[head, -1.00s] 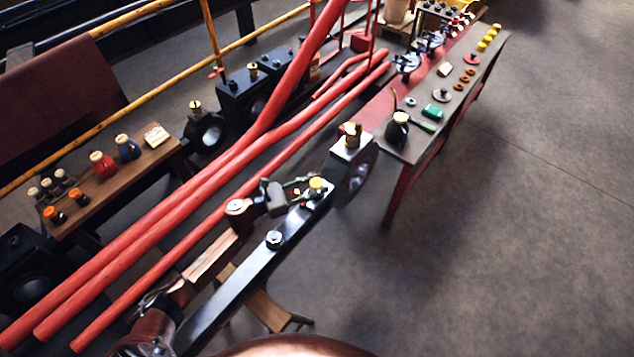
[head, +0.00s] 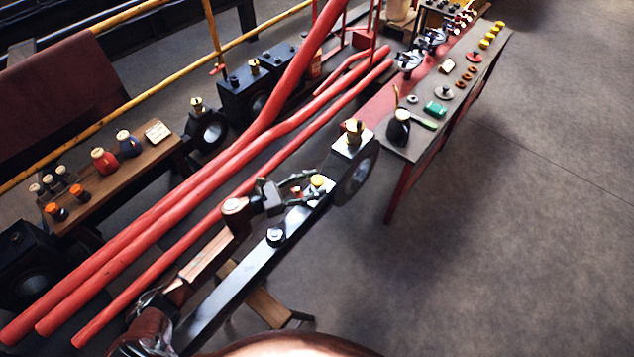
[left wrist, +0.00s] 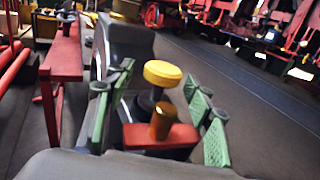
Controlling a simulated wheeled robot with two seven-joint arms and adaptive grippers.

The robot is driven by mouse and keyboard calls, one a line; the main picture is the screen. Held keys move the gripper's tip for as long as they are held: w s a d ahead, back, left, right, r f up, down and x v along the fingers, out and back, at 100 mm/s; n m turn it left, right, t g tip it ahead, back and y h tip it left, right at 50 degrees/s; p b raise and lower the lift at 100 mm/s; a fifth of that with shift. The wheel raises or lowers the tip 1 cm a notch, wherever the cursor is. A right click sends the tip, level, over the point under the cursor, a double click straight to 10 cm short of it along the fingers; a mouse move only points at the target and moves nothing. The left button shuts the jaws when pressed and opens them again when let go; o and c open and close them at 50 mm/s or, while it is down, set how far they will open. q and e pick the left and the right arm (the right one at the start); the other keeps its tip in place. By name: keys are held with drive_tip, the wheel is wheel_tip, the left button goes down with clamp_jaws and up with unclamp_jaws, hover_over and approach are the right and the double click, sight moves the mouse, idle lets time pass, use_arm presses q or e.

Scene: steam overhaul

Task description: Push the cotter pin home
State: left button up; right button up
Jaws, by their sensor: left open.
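A pin with a round yellow head (head: 317,181), which I take for the cotter pin, stands up from the pale end of the dark rod (head: 240,277), near the big round bearing (head: 357,177). In the left wrist view, the yellow head (left wrist: 162,73) sits on a dark stem, behind a brass cylinder (left wrist: 162,121) and a red block (left wrist: 180,137). My left gripper (head: 306,189) is open at the pin, its green-padded fingers on either side of it with visible gaps. The pin's lower end is hidden. My right gripper is not in view.
Long red rods (head: 200,202) run along the rod's left side. A narrow bench (head: 401,146) with small parts, including several yellow-topped ones, stands at the upper right. A wooden bench (head: 124,176) with bottles is at the left. The floor (head: 520,240) at the right is clear.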

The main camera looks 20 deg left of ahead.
sight(295, 191)
use_arm(q)
drive_tip(key=v, duration=0.9)
drive_tip(key=shift+s+a, duration=0.55)
drive_tip(key=shift+a, duration=0.05)
